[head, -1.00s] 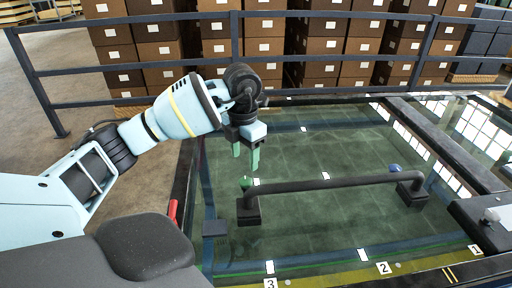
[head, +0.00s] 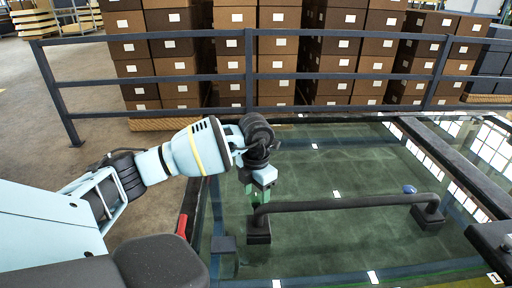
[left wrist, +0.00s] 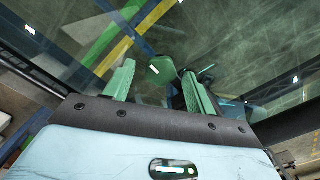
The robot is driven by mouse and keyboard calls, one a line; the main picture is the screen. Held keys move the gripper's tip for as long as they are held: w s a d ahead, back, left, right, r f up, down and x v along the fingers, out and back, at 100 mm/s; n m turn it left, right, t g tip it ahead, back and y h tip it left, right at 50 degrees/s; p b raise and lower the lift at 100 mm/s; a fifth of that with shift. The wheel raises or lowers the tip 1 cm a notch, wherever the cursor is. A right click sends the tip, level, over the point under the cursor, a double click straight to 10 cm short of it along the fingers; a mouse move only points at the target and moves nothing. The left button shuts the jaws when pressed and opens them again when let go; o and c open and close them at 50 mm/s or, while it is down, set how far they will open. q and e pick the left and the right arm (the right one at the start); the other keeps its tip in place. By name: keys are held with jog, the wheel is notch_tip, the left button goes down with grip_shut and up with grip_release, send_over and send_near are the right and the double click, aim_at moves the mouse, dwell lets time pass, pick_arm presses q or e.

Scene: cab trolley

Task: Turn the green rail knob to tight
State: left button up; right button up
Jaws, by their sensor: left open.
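The green rail knob (left wrist: 160,70) is a round green disc with a white mark, seen between the two green fingers in the left wrist view. In the head view it sits at the left end of the black rail (head: 345,204), mostly hidden by my fingers. My left gripper (head: 258,196) is open and points down just over that end. In the left wrist view its fingers (left wrist: 158,68) stand on either side of the knob, with gaps visible. I cannot tell whether the fingertips are down at knob height. My right gripper is not in view.
A blue knob (head: 410,189) sits at the rail's right end. The rail is on a dark glass panel (head: 330,250) with white marks. A grey guard railing (head: 300,76) and stacked brown boxes stand behind. A red handle (head: 182,224) is at the panel's left edge.

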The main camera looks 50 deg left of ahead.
pick_arm(q)
jog(key=shift+c, duration=0.5)
jog(key=c, duration=0.7)
jog(key=shift+c, duration=1)
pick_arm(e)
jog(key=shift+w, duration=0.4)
